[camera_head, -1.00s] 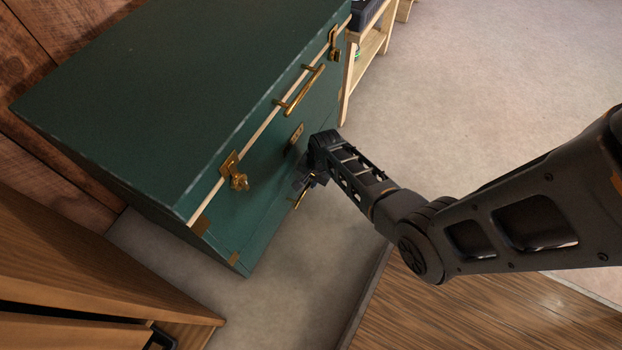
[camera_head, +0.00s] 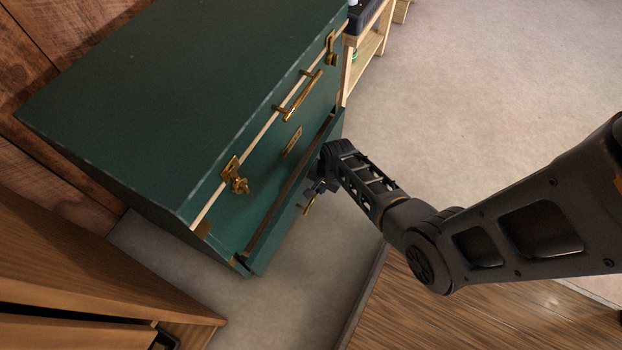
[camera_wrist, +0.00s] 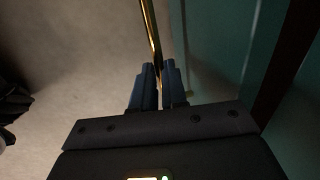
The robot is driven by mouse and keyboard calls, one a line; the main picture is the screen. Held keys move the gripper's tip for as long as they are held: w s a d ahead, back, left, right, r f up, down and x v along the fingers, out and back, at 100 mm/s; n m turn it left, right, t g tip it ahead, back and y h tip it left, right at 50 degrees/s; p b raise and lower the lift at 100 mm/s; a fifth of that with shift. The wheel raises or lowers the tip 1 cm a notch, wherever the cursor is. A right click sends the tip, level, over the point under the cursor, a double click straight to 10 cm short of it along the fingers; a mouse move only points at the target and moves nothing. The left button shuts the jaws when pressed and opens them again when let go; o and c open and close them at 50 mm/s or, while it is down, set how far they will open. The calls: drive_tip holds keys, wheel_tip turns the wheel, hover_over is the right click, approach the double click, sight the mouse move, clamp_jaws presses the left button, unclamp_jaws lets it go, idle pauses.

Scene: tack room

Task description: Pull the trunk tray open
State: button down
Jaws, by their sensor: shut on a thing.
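The green trunk (camera_head: 180,110) stands against the wood wall with its lid closed. Its low tray (camera_head: 292,222) is pulled out a little, and a dark gap shows along its top edge. The tray's brass handle (camera_head: 309,203) is partly hidden by my gripper (camera_head: 315,191). In the wrist view my gripper (camera_wrist: 160,85) is shut on the brass handle (camera_wrist: 151,35), with a finger on each side of the bar. The green tray front (camera_wrist: 215,60) is just right of the fingers there.
A brass lid handle (camera_head: 298,96) and two latches are on the trunk's front above the tray. A wooden shelf unit (camera_head: 366,50) stands beyond the trunk. A wooden cabinet (camera_head: 90,265) is at the lower left. The carpet (camera_head: 460,100) in front of the trunk is clear.

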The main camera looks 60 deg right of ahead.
drive_tip(key=s+p, duration=0.5)
drive_tip(key=s, duration=1.5)
drive_tip(key=shift+s+d, duration=0.15)
drive_tip(key=shift+d, duration=0.2)
drive_tip(key=c, duration=1.2)
unclamp_jaws()
drive_tip(key=shift+o, duration=0.2)
wheel_tip(320, 180, up, 8)
drive_tip(key=s+p, duration=0.1)
drive_tip(key=p, duration=0.3)
drive_tip(key=shift+s+f, duration=0.15)
drive_tip(key=shift+s, duration=0.1)
